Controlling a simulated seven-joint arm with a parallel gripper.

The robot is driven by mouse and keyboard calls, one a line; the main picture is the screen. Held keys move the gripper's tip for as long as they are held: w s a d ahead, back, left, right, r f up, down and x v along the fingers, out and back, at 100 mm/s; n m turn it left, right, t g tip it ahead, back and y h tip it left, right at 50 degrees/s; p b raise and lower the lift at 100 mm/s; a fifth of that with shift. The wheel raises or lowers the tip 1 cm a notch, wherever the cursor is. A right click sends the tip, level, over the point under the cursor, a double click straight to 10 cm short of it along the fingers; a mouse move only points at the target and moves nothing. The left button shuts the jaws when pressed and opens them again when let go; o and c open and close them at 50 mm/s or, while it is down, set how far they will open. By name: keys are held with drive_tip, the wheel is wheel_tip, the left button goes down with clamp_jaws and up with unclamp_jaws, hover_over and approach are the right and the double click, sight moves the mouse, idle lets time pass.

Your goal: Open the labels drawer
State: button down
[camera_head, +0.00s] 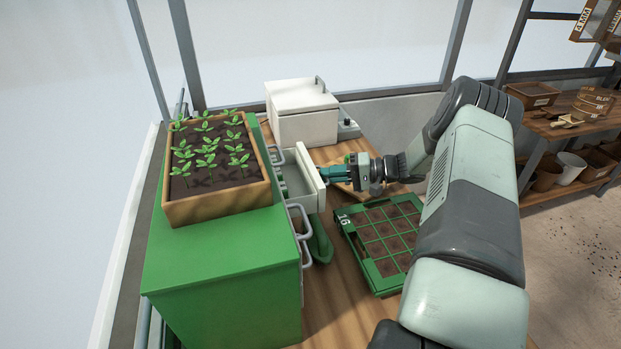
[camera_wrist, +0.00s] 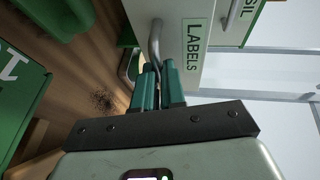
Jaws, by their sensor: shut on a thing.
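The labels drawer (camera_head: 309,187) is a white-fronted drawer in the green cabinet (camera_head: 220,262). In the head view it stands pulled out to the right, with part of its inside showing. In the wrist view its white front (camera_wrist: 184,72) carries a green-framed LABELS sign and a grey bar handle (camera_wrist: 155,45). My gripper (camera_head: 326,175) is at the drawer front. In the wrist view its teal fingers (camera_wrist: 159,85) are shut on the lower end of the handle. The exact finger contact is partly hidden.
A wooden planter of seedlings (camera_head: 220,207) stands on the cabinet. A green seed tray (camera_head: 388,285) marked 16 lies on the table below my arm. A white box (camera_head: 303,112) stands behind. Other drawer handles (camera_head: 300,222) stick out nearer the camera.

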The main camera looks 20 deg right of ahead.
drive_tip(key=shift+d, duration=1.95)
drive_tip(key=c, duration=1.2)
unclamp_jaws()
drive_tip(key=v, duration=1)
drive_tip(key=shift+s+d, duration=0.2)
drive_tip(key=shift+d, duration=0.15)
drive_tip(key=shift+r, duration=0.15)
